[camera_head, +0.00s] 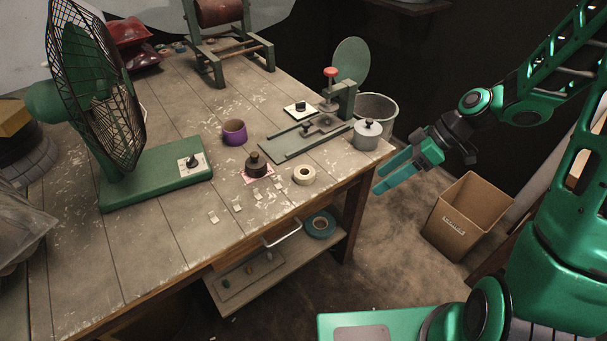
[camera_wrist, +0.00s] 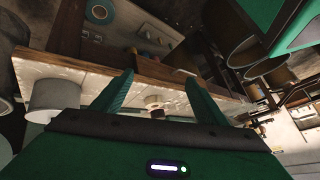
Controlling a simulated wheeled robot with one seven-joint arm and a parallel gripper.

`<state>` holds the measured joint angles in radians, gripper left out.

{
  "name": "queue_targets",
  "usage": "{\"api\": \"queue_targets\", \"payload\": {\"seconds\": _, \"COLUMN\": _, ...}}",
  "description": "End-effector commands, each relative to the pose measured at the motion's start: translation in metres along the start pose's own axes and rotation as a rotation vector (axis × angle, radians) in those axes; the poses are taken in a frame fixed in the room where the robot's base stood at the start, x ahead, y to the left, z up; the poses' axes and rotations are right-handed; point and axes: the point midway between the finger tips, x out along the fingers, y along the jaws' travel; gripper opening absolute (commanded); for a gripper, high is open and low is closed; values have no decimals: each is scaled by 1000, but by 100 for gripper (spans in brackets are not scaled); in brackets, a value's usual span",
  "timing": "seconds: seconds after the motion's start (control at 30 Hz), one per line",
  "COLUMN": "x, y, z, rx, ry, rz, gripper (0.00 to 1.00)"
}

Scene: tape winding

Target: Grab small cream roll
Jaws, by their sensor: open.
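The small cream roll (camera_head: 304,175) lies flat on the wooden table near its front edge, its round hole facing up. My gripper (camera_head: 379,181) is in the air off the table's right edge, to the right of the roll and apart from it. Its two fingers are spread and hold nothing. In the wrist view, the open fingers (camera_wrist: 159,76) frame the table edge, and a small pale round thing, apparently the cream roll (camera_wrist: 153,101), shows between them.
A lidded grey pot (camera_head: 366,137) stands at the table's right corner, near my gripper. A dark weight (camera_head: 257,166) and a purple roll (camera_head: 234,133) stand left of the roll. A green fan (camera_head: 155,187) stands farther left. A cardboard box (camera_head: 468,215) is on the floor.

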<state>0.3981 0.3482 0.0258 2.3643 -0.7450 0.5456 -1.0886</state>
Motion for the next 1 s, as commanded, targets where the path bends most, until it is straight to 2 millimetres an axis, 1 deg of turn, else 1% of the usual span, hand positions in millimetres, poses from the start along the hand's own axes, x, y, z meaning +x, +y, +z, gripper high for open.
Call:
{"api": "queue_targets", "payload": {"seconds": 0.03, "x": 13, "y": 4, "z": -8, "rx": -55, "ry": 55, "rz": -30, "gripper": 67}}
{"api": "queue_targets", "payload": {"seconds": 0.1, "x": 26, "y": 7, "z": -24, "rx": -146, "ry": 143, "rz": -59, "gripper": 67}}
{"api": "queue_targets", "payload": {"seconds": 0.2, "x": 40, "y": 11, "z": -44, "rx": -254, "ry": 266, "rz": -79, "gripper": 67}}
{"api": "queue_targets", "payload": {"seconds": 0.3, "x": 48, "y": 14, "z": -61, "rx": -335, "ry": 370, "rz": -82, "gripper": 67}}
{"api": "queue_targets", "payload": {"seconds": 0.4, "x": 52, "y": 16, "z": -72, "rx": -388, "ry": 448, "rz": -78, "gripper": 67}}
{"api": "queue_targets", "payload": {"seconds": 0.57, "x": 56, "y": 17, "z": -83, "rx": -427, "ry": 505, "rz": -69, "gripper": 67}}
{"api": "queue_targets", "payload": {"seconds": 0.9, "x": 95, "y": 9, "z": -104, "rx": -432, "ry": 510, "rz": -70, "gripper": 67}}
{"api": "queue_targets", "payload": {"seconds": 1.0, "x": 101, "y": 9, "z": -106, "rx": -431, "ry": 509, "rz": -68, "gripper": 67}}
